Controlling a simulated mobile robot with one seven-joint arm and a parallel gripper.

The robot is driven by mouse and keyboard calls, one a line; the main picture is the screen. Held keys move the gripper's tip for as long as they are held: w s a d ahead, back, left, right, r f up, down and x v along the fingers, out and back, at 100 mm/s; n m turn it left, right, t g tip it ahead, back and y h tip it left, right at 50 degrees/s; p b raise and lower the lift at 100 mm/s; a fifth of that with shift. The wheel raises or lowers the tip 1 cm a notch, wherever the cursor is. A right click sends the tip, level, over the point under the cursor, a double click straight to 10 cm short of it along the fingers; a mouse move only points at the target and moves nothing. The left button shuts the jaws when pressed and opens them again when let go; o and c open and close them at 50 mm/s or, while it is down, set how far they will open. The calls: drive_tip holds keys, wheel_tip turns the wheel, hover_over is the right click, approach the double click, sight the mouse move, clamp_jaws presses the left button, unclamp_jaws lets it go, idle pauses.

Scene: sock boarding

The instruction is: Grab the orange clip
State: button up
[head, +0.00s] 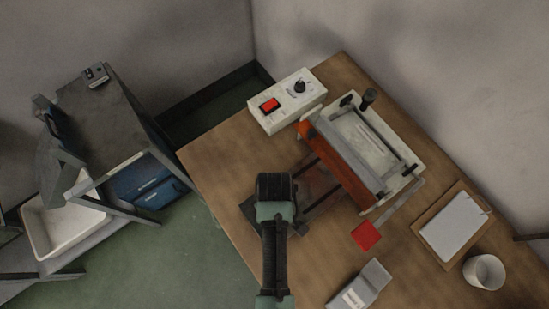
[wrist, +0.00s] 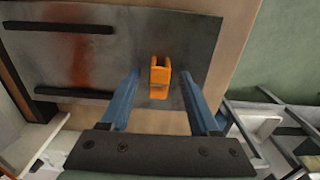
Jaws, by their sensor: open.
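The orange clip (wrist: 160,79) shows in the wrist view on the dark metal plate (wrist: 120,22), near the plate's edge. My gripper (wrist: 160,90) is open, with one blue finger on each side of the clip. The clip lies in the gap between the fingers, apart from both as seen here. I cannot tell how far above the plate the fingertips are. In the head view my arm covers part of the plate and the clip is hidden.
On the wooden table (head: 225,150) stand a press (head: 375,140) with an orange-brown front, a white control box (head: 287,101) with a red switch, a red square (head: 366,235), a clipboard (head: 454,225), a white cup (head: 484,271) and a grey box (head: 360,285). Black bars (wrist: 75,93) lie on the plate.

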drive_tip(key=shift+f, duration=0.35)
drive_tip(key=shift+c, duration=0.3)
clamp_jaws()
